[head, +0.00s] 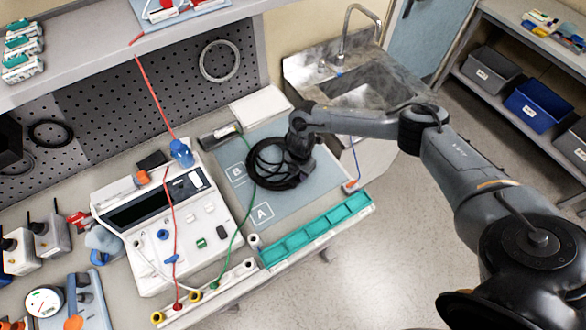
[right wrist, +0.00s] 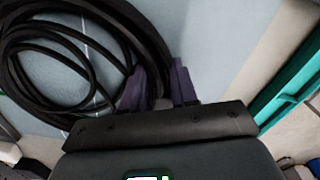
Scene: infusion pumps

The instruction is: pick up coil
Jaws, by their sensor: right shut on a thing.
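The black cable coil (head: 265,168) lies on the blue-grey mat (head: 232,206) marked A and B. My right gripper (head: 297,172) reaches down over the coil's right side. In the right wrist view the coil (right wrist: 60,62) fills the left part, and the purple fingers of my right gripper (right wrist: 160,85) stand at its thick outer edge, shut on it. The exact grip point is partly hidden by the fingers and the gripper body. The coil appears to be at mat level. My left gripper is not in view.
A teal tray (head: 318,229) edges the mat at the front. A white device (head: 150,224) with red and green leads stands to the left. A sink (head: 362,84) is behind. A grey pegboard (head: 150,92) holds other coiled cables. The floor at right is clear.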

